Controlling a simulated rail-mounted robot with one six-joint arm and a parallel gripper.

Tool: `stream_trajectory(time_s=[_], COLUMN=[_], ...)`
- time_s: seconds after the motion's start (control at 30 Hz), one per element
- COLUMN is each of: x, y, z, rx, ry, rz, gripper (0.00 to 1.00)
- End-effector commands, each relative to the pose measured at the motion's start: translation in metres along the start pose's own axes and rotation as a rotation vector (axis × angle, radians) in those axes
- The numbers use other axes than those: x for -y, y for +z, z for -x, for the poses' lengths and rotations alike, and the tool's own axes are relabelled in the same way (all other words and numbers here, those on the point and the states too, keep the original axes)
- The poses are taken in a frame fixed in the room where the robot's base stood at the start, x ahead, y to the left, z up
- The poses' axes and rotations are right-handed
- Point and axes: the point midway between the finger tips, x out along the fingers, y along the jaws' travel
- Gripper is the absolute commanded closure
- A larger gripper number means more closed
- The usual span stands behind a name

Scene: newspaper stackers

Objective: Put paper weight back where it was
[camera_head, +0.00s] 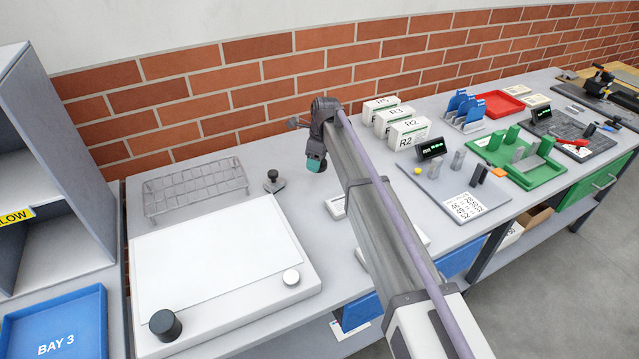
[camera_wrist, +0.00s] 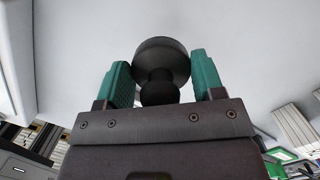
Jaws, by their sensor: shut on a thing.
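My gripper (camera_head: 316,163) shows as teal fingers pointing down above the back of the bench, to the right of the white board. In the wrist view its two teal fingers (camera_wrist: 163,84) are shut on a dark, round, knobbed thing (camera_wrist: 160,58), which looks like the paper weight. It has a wide rounded part beyond a smaller knob. In the head view the gripper mostly hides it. Whether it touches a surface cannot be told. A black-knobbed piece on a grey base (camera_head: 273,181) stands to the left of my gripper.
Boxes labelled R2, R3 and R5 (camera_head: 408,134) stand to the right. A grey tray (camera_head: 440,180) lies beyond my arm.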

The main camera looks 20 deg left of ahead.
Motion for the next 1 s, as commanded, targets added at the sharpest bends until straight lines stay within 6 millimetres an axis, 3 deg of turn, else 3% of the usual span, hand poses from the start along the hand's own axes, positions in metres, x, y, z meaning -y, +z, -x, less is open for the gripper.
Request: stream_trajectory(time_s=[0.03,0.17,0.4,0.47,0.5,0.77,0.8,1.0], x=[0.0,0.0,0.0,0.0,0.0,0.0,0.0,0.0], y=[-0.003,-0.003,-0.009,-0.008,-0.008,-0.009,-0.009,-0.008], z=[-0.018,-0.016,-0.056,-0.054,-0.052,-0.055,-0.054,-0.054], rx=[0.0,0.0,0.0,0.0,0.0,0.0,0.0,0.0], ry=[0.0,0.0,0.0,0.0,0.0,0.0,0.0,0.0], rz=[0.0,0.0,0.0,0.0,0.0,0.0,0.0,0.0], gripper=[0.75,0.75,0.75,0.75,0.8,0.8,0.36,0.17])
